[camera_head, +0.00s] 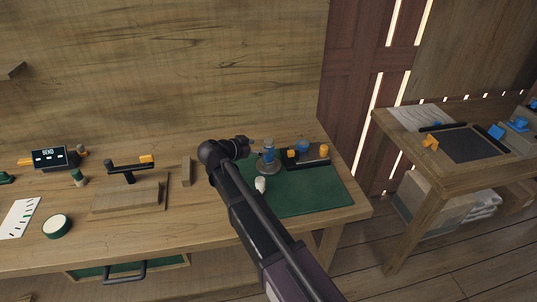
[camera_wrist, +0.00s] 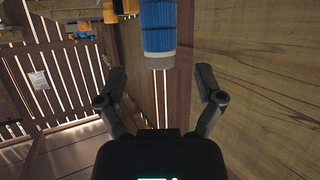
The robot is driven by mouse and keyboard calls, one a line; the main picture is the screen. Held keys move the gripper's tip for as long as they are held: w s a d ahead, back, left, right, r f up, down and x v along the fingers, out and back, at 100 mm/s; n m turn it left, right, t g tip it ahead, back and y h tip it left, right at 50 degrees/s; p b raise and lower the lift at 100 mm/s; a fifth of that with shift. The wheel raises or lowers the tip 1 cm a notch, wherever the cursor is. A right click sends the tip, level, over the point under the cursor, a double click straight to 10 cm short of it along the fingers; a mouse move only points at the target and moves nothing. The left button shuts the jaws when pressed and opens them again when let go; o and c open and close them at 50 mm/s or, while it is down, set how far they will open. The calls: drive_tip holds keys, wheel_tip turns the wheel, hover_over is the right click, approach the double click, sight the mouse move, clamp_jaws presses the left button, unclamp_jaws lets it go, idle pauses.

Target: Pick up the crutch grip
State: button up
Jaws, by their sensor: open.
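A blue ribbed cylinder with a pale grey end, which looks like the crutch grip (camera_wrist: 158,27), shows at the top of the wrist view, cut off by the frame edge. In the head view the blue and grey upright piece (camera_head: 268,153) on the green mat appears to be the same thing. My gripper (camera_wrist: 162,84) is open, with its two fingers apart and nothing between the tips. In the wrist view the grip lies just beyond the fingertips, between their lines. In the head view my gripper (camera_head: 243,146) is just left of it, sideways; contact cannot be told.
A black tray (camera_head: 308,164) with blue and yellow parts stands right of the grip on the green mat (camera_head: 318,197). A small white piece (camera_head: 260,184) lies near my arm. A wooden block stand (camera_head: 128,194) is to the left. The wooden wall (camera_head: 170,70) is close behind.

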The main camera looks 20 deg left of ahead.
sight(265, 145)
drive_tip(key=shift+w+f, duration=0.1)
drive_tip(key=shift+b+x, duration=0.95)
drive_tip(key=shift+x, duration=1.6)
drive_tip(key=shift+d, duration=0.1)
clamp_jaws()
